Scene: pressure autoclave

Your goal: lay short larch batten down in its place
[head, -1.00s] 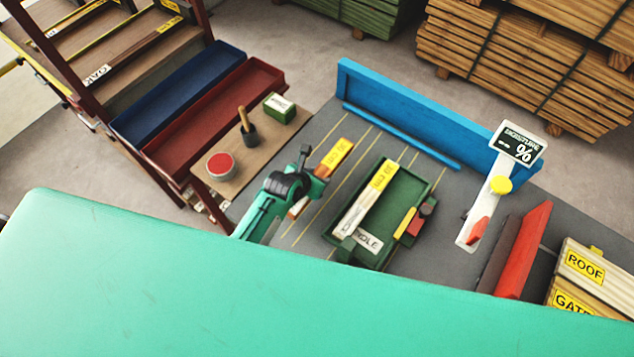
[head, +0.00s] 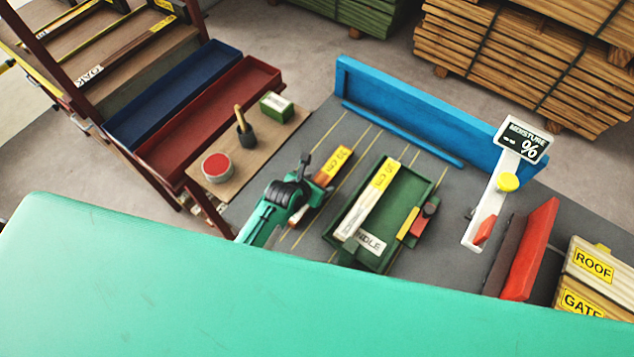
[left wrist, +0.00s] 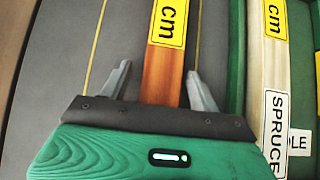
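The short larch batten (head: 325,176), orange-brown with a yellow "cm" label, lies along the yellow lines on the grey bench top (head: 310,131). In the left wrist view the batten (left wrist: 161,76) runs between the fingers of my left gripper (left wrist: 160,88). The fingers stand apart, with a clear gap on the left and a narrower one on the right. In the head view my left gripper (head: 314,175) is at the batten's near part and hides some of it. Whether the batten rests fully flat is hard to tell. My right gripper is not in view.
Right of the batten is a green tray (head: 412,186) holding a pale spruce batten (head: 367,199). A blue fence (head: 425,105) closes the back. A moisture meter (head: 487,212) stands right. A side board (head: 222,187) left carries a red-topped tin, brush pot and green box.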

